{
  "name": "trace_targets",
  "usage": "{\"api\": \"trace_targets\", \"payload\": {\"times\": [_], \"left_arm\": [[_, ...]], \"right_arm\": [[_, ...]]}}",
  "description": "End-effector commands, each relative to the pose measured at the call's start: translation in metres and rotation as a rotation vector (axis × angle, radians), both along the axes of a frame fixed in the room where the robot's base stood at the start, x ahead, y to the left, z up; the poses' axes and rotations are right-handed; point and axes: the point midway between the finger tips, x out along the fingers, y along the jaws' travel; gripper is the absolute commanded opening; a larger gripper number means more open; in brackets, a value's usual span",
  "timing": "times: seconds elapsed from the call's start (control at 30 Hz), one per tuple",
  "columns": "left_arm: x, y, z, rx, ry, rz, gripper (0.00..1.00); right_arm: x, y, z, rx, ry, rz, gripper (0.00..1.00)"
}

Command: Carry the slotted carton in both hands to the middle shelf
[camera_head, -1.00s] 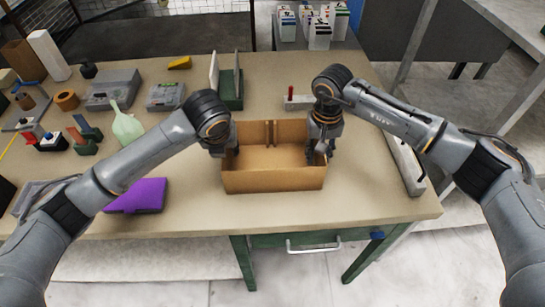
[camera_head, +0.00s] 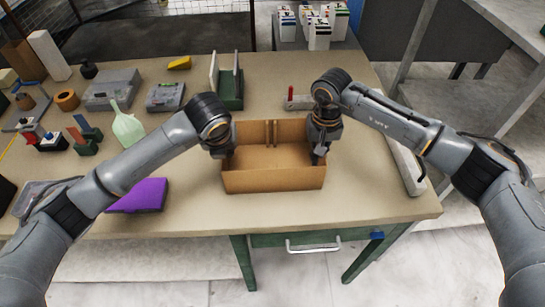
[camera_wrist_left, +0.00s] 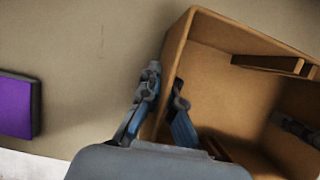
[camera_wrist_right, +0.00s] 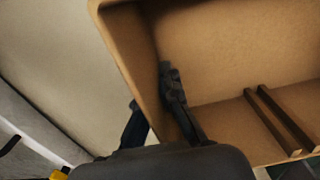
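The slotted carton (camera_head: 274,181) is an open brown box standing on the workbench, with two upright strips on its far inner wall. My left gripper (camera_head: 222,152) is at its left wall. In the left wrist view, the fingers (camera_wrist_left: 164,98) straddle that wall, one outside and one inside, closed on it. My right gripper (camera_head: 321,152) is at the right wall. In the right wrist view, its fingers (camera_wrist_right: 152,100) also straddle the wall closely, and the outer fingertip is partly hidden. The middle shelf cannot be made out for certain; grey shelf boards (camera_head: 440,105) stand at the right.
The workbench (camera_head: 390,205) has a purple block (camera_head: 138,196) left of the carton. A green slotted stand (camera_head: 229,90) and a grey block with a red peg (camera_head: 298,102) are behind it. A long grey bar (camera_head: 405,165) lies at the right. Several tools and parts crowd the left.

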Motion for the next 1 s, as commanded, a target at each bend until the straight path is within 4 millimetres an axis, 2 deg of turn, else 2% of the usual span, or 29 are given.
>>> {"api": "trace_targets", "payload": {"times": [0.17,0.6,1.0], "left_arm": [[0.0,0.0,0.008,0.001,-0.001,0.0,0.0],[0.0,0.001,0.047,0.001,0.0,0.001,0.0],[0.0,0.001,0.05,0.001,0.0,0.002,0.0]], "right_arm": [[0.0,0.0,0.007,-0.001,0.0,-0.001,0.0],[0.0,-0.001,0.047,-0.001,0.0,-0.001,0.0],[0.0,-0.001,0.05,-0.002,0.0,-0.001,0.0]]}}
